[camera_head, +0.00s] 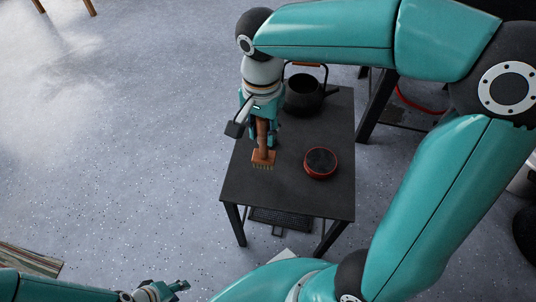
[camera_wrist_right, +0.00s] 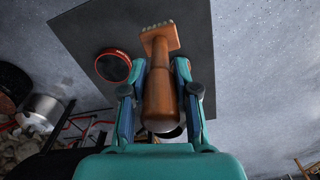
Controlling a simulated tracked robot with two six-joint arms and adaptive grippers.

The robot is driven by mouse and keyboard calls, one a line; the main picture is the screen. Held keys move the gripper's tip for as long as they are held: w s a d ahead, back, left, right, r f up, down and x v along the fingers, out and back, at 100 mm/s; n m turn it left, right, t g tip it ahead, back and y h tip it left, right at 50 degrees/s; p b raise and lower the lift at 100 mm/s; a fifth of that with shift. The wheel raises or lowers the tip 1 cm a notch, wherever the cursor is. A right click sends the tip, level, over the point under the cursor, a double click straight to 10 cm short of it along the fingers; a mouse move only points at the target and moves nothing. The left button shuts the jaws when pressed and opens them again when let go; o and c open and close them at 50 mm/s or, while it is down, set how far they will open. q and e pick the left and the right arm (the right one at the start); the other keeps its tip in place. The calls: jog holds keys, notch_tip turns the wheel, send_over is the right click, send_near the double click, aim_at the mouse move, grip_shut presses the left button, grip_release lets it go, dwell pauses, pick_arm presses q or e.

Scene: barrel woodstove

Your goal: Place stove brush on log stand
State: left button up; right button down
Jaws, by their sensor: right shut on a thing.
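The stove brush (camera_head: 263,157) has a brown wooden handle and a block head with pale bristles. My right gripper (camera_head: 264,128) is shut on its handle and holds it upright, head down, over the left part of a black table. I cannot tell whether the bristles touch the top. In the right wrist view the brush (camera_wrist_right: 160,88) lies between both fingers (camera_wrist_right: 160,90), its head pointing away. My left gripper (camera_head: 168,290) is at the bottom left, far from the table; its jaws are unclear. I cannot identify the log stand with certainty.
The black table (camera_head: 290,195) also carries a dark kettle (camera_head: 303,95) at the back and a round red-rimmed tin (camera_head: 321,163) right of the brush. Logs (camera_wrist_right: 22,146) show at left in the wrist view. The floor left of the table is clear.

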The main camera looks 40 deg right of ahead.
aim_at(263, 120)
notch_tip(263, 120, down, 8)
jog(key=shift+f+b, duration=0.25)
jog(key=shift+b, duration=0.9)
jog(key=shift+f, duration=0.1)
jog(key=c, duration=0.9)
grip_release()
jog(key=shift+r, duration=0.6)
notch_tip(263, 120, up, 11)
jog(key=p, duration=0.4)
